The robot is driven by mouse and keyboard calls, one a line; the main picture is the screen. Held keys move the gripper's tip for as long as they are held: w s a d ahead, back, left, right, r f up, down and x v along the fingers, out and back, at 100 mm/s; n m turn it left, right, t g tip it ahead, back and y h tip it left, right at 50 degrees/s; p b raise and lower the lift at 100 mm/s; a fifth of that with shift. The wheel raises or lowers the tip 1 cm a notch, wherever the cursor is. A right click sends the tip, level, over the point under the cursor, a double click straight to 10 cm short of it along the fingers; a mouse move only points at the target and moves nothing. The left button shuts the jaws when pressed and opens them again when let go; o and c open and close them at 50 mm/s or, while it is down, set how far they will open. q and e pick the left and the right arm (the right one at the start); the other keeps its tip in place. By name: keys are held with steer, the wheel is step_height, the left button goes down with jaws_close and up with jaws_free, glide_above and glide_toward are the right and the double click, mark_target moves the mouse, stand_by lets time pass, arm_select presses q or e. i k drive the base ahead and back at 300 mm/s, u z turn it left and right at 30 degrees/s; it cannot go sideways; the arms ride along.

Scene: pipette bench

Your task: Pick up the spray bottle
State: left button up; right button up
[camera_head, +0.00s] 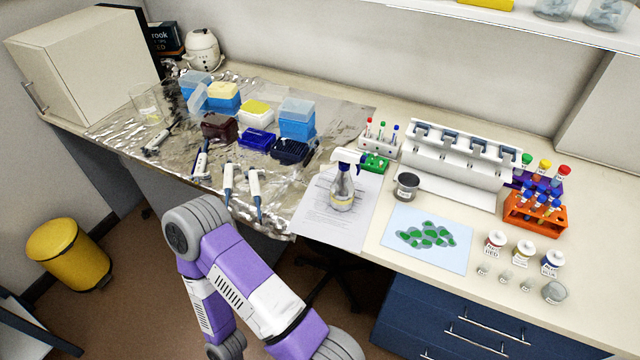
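The spray bottle (342,190) stands upright on a white printed sheet near the middle of the bench. It has a clear body, a pale label and a white trigger head with a dark nozzle end. Nothing touches it. A purple and grey arm of mine is low in the picture, in front of the bench and below the bottle. Neither of my grippers shows in this view.
Pipettes (228,184) and tip boxes (297,120) lie on foil to the left. A green rack (375,162) stands behind the bottle, a dark-topped jar (406,187) to its right. The printed sheet (322,226) is clear in front.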

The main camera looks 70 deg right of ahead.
mark_target(342, 191)
steer(key=i, duration=1.3)
steer(key=z, duration=1.85)
